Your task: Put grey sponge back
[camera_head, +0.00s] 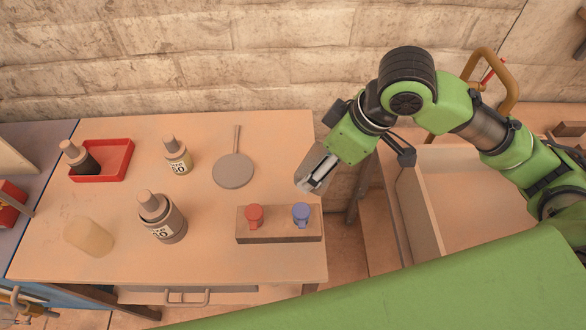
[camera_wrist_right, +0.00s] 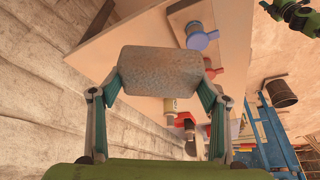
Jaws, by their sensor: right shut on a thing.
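My right gripper (camera_head: 314,178) is shut on the grey sponge, above the right edge of the wooden table (camera_head: 120,262). In the right wrist view the grey sponge (camera_wrist_right: 160,71) is a rounded, speckled block gripped by its two ends between the fingers. In the head view the gripper mostly hides the sponge, and only a pale grey piece shows at the fingertips.
A wooden block (camera_head: 279,238) with a red valve (camera_head: 254,214) and a blue valve (camera_head: 301,213) lies near the gripper. A round grey paddle (camera_head: 233,171), several bottles and a red tray (camera_head: 120,160) stand further left. An open wooden box (camera_head: 465,205) is at right.

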